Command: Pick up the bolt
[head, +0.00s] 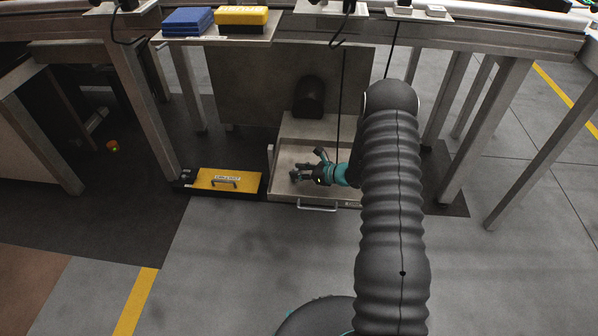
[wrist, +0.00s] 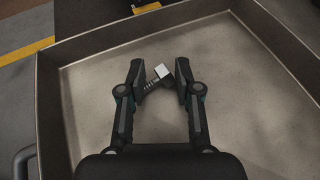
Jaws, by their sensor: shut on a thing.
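In the wrist view the bolt (wrist: 155,78) lies tilted between my two finger pads, with its pale head towards the right finger and its dark threaded shank towards the left. My gripper (wrist: 160,74) is shut on the bolt. It is over the floor of a shallow metal tray (wrist: 95,40), and I cannot tell how far above that floor the bolt is. In the head view my gripper (head: 302,173) is low inside the same tray (head: 285,195), under the workbench. The bolt is too small to make out there.
A yellow-topped case (head: 227,180) stands on the floor left of the tray. Bench legs (head: 143,115) rise on both sides, and the bench top (head: 480,38) overhangs the tray. Blue (head: 187,20) and yellow (head: 241,16) boxes sit on a shelf above. The floor in front is clear.

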